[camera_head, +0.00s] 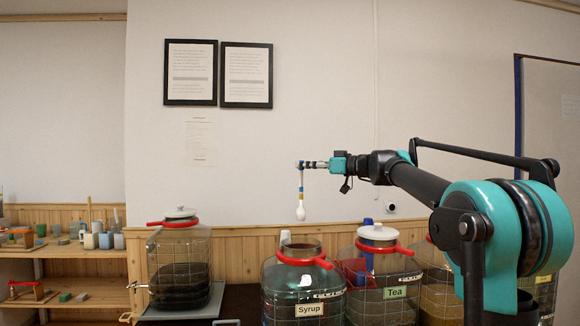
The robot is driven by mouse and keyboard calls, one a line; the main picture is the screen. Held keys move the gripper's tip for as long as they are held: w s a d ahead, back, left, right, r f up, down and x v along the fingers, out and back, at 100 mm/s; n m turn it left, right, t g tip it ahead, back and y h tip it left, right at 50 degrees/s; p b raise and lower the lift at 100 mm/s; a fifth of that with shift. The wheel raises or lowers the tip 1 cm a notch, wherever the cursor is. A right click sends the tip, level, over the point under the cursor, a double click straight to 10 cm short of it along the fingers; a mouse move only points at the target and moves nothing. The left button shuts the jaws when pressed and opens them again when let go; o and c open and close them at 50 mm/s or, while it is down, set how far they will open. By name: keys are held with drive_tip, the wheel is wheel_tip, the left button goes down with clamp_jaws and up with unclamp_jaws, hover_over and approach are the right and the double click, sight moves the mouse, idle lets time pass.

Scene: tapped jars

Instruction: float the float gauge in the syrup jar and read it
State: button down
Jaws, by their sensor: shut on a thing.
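My gripper (305,164) is shut on the top of the float gauge (300,212). The gauge hangs upright below it, with a thin stem banded in white, blue and orange and a white bulb at the bottom. The syrup jar (282,296) is a large clear jar with a red collar and a "Syrup" label. No lid shows on its mouth. In the picture, the gauge hangs above the mouth with a gap under the bulb; I cannot tell whether it is exactly over the opening in depth. The syrup's level is hard to make out.
A white-lidded tea jar (390,268) stands just right of the syrup jar, with another jar (438,285) beyond it, partly behind my arm. A lidded jar of dark liquid (180,262) stands at left. Shelves (80,252) with small items are far left.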

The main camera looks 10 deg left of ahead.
drive_tip(key=shift+a, duration=0.1)
drive_tip(key=shift+f, duration=0.1)
idle(0.3)
wheel_tip(320, 180, down, 24)
idle(2.5)
